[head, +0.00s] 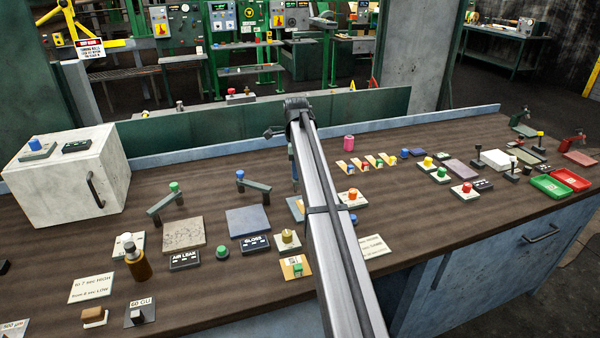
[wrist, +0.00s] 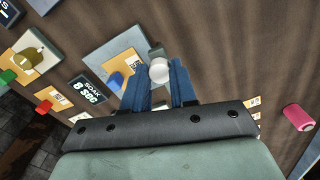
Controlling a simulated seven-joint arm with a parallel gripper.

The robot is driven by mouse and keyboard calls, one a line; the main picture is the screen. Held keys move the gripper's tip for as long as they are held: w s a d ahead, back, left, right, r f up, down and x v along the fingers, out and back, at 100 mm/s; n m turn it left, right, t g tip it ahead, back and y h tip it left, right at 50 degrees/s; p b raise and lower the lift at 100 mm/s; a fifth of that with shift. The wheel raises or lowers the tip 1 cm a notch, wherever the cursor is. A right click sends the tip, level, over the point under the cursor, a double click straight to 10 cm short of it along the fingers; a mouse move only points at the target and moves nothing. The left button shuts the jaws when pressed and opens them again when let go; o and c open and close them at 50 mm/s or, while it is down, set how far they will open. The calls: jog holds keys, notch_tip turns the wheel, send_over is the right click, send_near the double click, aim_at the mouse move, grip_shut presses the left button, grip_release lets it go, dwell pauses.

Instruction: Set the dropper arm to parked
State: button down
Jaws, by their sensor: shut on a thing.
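My gripper (wrist: 160,84) shows in the wrist view with its two blue fingers shut on a round white knob (wrist: 160,72). The knob sits by a dark grey-green bar end (wrist: 156,50), beside a pale grey plate (wrist: 118,42). I take this bar and knob to be the dropper arm, but no label on it is readable. In the head view my arm covers most of this place, and only a sliver of my gripper (head: 293,165) shows. Two similar pivoting arms stand left of it, one with a green knob (head: 174,187) and one with a blue knob (head: 240,174).
A SOAK 8 SEC display (wrist: 88,90) and a blue knob (wrist: 115,81) lie close to my fingers. A pink cylinder (head: 349,142) stands behind right. A white box (head: 70,180) is at far left. Several buttons, cards and red and green trays (head: 549,187) crowd the bench.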

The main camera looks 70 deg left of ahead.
jog(key=w+a+m, duration=0.2)
jog(key=a+m, duration=0.4)
jog(key=m, duration=0.2)
jog(key=shift+w, duration=0.3)
dwell(0.4)
jog(key=c, duration=0.9)
grip_release()
notch_tip(320, 180, up, 14)
jog(key=shift+w+f, duration=0.15)
